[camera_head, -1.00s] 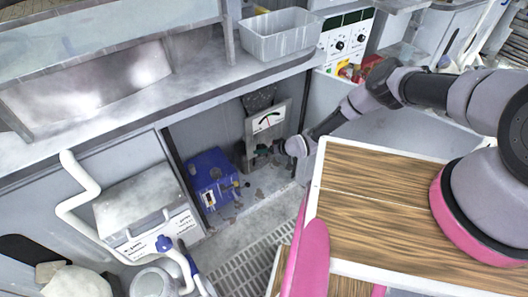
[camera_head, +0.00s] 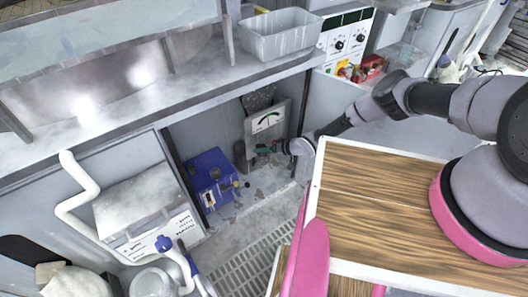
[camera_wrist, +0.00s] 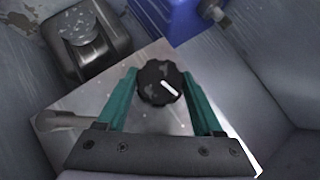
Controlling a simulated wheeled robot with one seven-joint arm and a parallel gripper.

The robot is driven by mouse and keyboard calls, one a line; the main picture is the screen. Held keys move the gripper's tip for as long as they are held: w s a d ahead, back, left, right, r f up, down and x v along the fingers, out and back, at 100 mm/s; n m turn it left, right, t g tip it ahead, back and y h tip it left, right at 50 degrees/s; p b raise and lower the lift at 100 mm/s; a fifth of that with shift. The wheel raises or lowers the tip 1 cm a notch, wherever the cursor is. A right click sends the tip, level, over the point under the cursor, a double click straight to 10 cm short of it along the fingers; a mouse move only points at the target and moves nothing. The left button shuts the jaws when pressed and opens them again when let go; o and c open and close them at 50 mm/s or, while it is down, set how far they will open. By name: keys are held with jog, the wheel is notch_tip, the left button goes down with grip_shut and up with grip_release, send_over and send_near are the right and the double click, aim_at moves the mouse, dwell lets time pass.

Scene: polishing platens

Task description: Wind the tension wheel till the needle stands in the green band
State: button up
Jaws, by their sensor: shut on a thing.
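The tension wheel is a black ribbed knob (camera_wrist: 160,84) with a white mark pointing to the lower right in the wrist view. My gripper (camera_wrist: 160,92) has its two green fingers on either side of the knob and is shut on it. In the head view my gripper (camera_head: 264,148) reaches the front of the grey gauge unit (camera_head: 283,117) under the bench; the knob is hidden there. The gauge dial (camera_head: 267,121) has a pale face with a green band at the top and a red part. Its needle is too small to read against the band.
A blue box (camera_head: 211,178) stands left of the gauge unit under the bench. A dark canister (camera_wrist: 88,42) is close to my gripper. The bench edge (camera_head: 200,98) overhangs this space. A floor grating (camera_head: 245,262) lies in front.

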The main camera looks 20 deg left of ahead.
jog(key=o, duration=1.4)
jog(key=shift+d, duration=0.1)
jog(key=shift+c, duration=0.2)
jog(key=shift+r, duration=0.1)
jog(key=r, duration=0.8)
jog(key=shift+a+r, duration=0.2)
jog(key=shift+r, duration=0.1)
jog(key=shift+d+r, duration=0.15)
jog(key=shift+r, duration=0.5)
